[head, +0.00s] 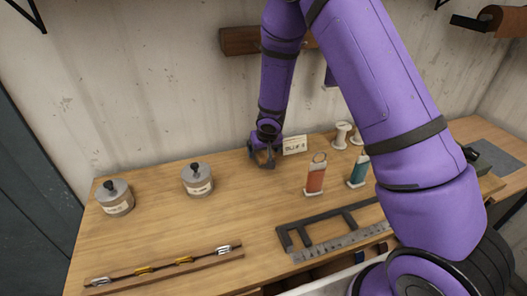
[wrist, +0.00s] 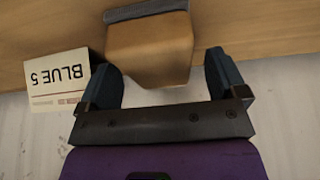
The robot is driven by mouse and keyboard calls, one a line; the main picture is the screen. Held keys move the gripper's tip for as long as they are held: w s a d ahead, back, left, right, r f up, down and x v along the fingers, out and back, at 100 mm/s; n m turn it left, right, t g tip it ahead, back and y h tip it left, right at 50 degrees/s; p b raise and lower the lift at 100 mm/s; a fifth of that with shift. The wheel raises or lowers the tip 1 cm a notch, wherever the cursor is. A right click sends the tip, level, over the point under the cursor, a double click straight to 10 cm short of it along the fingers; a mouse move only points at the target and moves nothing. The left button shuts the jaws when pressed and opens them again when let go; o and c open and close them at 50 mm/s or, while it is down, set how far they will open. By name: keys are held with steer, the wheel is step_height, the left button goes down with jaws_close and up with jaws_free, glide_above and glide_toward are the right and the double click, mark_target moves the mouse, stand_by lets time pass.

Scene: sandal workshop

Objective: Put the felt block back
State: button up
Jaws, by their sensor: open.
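The felt block shows in the wrist view as a tan block (wrist: 150,45) with a grey strip (wrist: 146,9) along its far edge. It sits on the wooden bench, with its near end between the two fingers of my gripper (wrist: 158,72). The fingers stand apart, with a visible gap on the right side; contact on the left cannot be told. In the head view my gripper (head: 264,158) is low over the back of the bench near the wall. I cannot make out the block there.
A "BLUE 5" card (wrist: 58,82) stands close beside my left finger; it also shows in the head view (head: 294,145). Two lidded tins (head: 197,180) (head: 115,197), an orange bottle (head: 315,176), a teal bottle (head: 358,170) and white spools (head: 342,134) stand around. The bench (head: 235,215) is clear centre-left.

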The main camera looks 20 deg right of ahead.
steer(key=v, duration=1.1)
steer(key=shift+r, duration=0.1)
steer(key=s+d+r+h, duration=0.1)
steer(key=s+d+r, duration=0.2)
steer(key=s+r, duration=0.5)
steer(key=s+d+r+h, duration=0.1)
steer(key=s+d+r, duration=0.3)
steer(key=r, duration=0.7)
steer(key=s+r+y, duration=0.1)
steer(key=s+r, duration=0.2)
steer(key=s, duration=0.7)
steer(key=s+r+y, duration=0.1)
steer(key=s+r, duration=0.3)
steer(key=s, duration=0.7)
steer(key=shift+r+t, duration=0.3)
steer(key=shift+r, duration=0.05)
